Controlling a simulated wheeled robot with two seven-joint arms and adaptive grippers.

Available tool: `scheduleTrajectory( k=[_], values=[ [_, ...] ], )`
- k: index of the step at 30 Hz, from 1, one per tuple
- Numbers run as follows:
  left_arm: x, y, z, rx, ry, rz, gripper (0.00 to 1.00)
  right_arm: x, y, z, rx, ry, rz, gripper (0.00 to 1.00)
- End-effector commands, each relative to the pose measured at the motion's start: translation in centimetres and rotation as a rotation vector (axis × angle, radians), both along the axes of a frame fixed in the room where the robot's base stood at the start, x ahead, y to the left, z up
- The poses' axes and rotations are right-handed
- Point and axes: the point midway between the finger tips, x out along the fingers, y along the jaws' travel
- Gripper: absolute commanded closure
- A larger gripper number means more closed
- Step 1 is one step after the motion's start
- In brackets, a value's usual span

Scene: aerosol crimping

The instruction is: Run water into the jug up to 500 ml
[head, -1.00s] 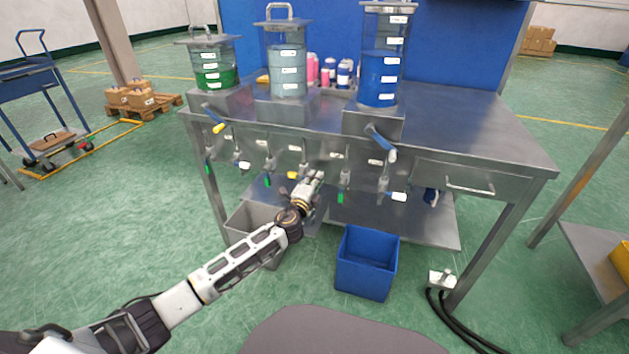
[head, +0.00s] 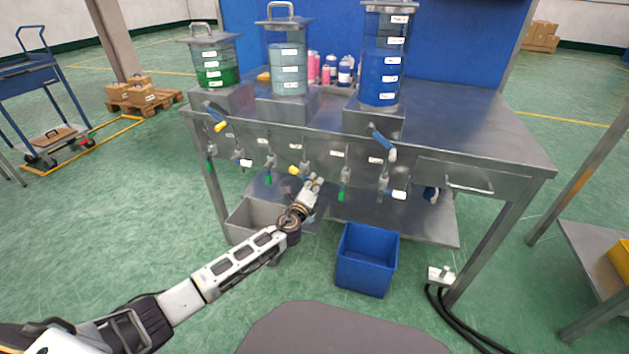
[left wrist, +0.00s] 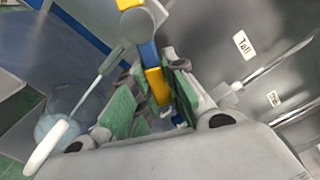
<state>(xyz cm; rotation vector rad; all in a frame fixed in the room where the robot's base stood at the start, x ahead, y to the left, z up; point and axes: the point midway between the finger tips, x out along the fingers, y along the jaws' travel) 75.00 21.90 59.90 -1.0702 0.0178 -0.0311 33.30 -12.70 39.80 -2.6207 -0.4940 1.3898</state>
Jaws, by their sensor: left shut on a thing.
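My left gripper (head: 315,184) is at the row of taps under the bench front. In the left wrist view its green-padded fingers (left wrist: 155,100) are shut on a yellow-tipped blue tap lever (left wrist: 158,84). A thin pale stream (left wrist: 92,90) slants from the tap's grey spout (left wrist: 116,58) towards a translucent round vessel, seemingly the jug (left wrist: 58,122), with a white handle (left wrist: 45,147). Its scale and water level cannot be read. I cannot make out the jug in the head view. My right gripper is not in view.
Tanks with green (head: 216,76), pale blue (head: 289,75) and deep blue (head: 381,80) liquid stand on the steel bench (head: 470,125). Other taps (head: 344,182) hang beside my gripper. A grey bin (head: 240,222) and a blue bin (head: 365,262) are below.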

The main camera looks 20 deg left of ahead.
Motion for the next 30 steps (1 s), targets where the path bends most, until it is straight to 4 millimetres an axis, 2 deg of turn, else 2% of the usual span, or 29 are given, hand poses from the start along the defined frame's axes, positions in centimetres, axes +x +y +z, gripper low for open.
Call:
scheduleTrajectory(
  k=[10, 25, 26, 30],
  values=[
    [-0.05, 0.51, -0.99, 0.174, -0.003, -0.001, 1.00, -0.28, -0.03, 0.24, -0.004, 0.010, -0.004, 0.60],
    [-0.05, 0.60, -1.13, 0.198, -0.003, -0.001, 1.00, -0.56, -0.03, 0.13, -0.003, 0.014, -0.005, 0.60],
    [-0.05, 0.60, -1.13, 0.198, -0.003, -0.001, 0.82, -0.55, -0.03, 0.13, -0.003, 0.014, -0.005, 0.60],
    [-0.03, 0.60, -1.06, 0.198, -0.004, -0.001, 0.64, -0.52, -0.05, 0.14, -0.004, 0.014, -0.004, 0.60]
  ],
)
